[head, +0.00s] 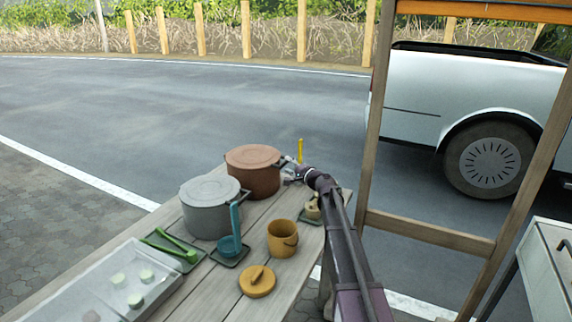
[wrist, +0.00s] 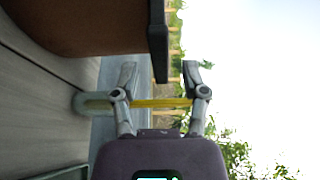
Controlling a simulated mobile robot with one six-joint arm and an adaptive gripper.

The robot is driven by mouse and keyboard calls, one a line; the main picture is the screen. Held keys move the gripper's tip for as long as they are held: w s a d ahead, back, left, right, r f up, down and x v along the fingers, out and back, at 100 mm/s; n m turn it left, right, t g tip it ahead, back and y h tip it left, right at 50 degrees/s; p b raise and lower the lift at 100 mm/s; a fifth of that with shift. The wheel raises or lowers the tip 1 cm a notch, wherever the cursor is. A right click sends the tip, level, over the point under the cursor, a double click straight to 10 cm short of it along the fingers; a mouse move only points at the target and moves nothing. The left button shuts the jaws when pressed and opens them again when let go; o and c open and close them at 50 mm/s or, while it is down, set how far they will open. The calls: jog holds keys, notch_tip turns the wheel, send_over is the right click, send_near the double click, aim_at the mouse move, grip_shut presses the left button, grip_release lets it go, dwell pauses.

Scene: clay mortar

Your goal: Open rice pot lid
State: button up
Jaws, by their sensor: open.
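A brown pot (head: 252,178) with its lid (head: 253,156) on stands at the table's far end. A grey pot (head: 208,213), also lidded, stands nearer and to its left. Which one is the rice pot is not marked. My gripper (head: 289,166) is at the right side of the brown pot, by its rim. In the wrist view my gripper (wrist: 160,75) is open, and the end of a dark handle (wrist: 158,40) on the brown pot (wrist: 75,25) reaches toward the gap between the fingertips. Whether they touch cannot be told.
A yellow stick (head: 300,150) stands close to my gripper. A yellow pot (head: 283,238), its loose-looking lid (head: 257,281), a teal ladle (head: 235,225), green tongs (head: 170,243) and a clear tray (head: 100,290) crowd the table. A wooden frame (head: 430,232) stands right.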

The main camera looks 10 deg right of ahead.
jog(key=shift+x, duration=1.25)
